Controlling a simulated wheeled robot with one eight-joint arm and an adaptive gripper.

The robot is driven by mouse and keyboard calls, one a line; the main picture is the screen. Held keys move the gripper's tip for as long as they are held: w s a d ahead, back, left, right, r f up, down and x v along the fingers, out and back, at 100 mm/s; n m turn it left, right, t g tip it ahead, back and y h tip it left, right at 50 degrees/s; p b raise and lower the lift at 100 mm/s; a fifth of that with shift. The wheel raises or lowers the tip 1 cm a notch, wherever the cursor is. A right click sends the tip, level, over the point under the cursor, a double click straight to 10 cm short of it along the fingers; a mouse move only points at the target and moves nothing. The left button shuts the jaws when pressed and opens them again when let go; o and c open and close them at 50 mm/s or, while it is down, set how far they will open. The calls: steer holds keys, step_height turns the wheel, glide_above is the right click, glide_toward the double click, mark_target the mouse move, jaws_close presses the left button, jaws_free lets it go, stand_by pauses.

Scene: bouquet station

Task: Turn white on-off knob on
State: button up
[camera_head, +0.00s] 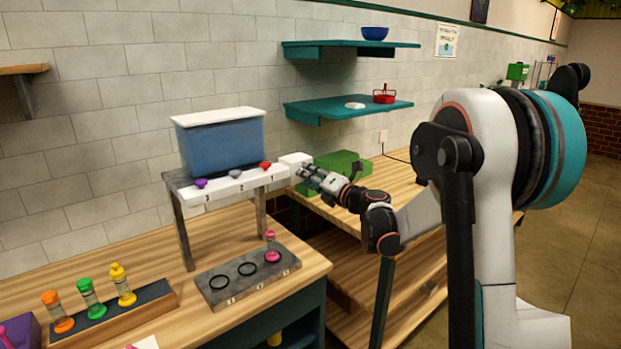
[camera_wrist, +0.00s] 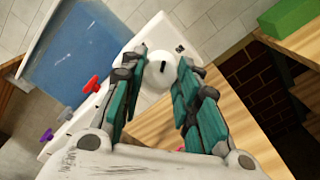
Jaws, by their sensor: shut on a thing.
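The white knob (camera_wrist: 158,76) is round and sits on the white panel (camera_wrist: 122,72) of the dispenser stand. A short dark mark shows on its face. My gripper (camera_wrist: 168,70) has its two teal-padded fingers on either side of the knob, shut on it. In the head view my gripper (camera_head: 306,174) reaches in from the right to the right end of the stand's white front rail (camera_head: 232,184). There the fingers hide the knob. The on-off lettering is too small to read.
A blue tank (camera_head: 222,146) with a white lid stands on the stand. Purple (camera_head: 201,183), grey (camera_head: 235,173) and red (camera_head: 265,166) valves line the rail. Below is a grey tray (camera_head: 222,291) with a pink-filled flask (camera_head: 272,252). A green box (camera_head: 338,163) lies right, behind my gripper.

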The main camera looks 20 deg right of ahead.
steer(key=m, duration=0.6)
steer(key=shift+m, duration=0.3)
stand_by(0.4)
steer(key=o, duration=1.1)
steer(key=shift+c, duration=0.2)
steer(key=v, duration=1.2)
steer(key=shift+r, duration=0.15)
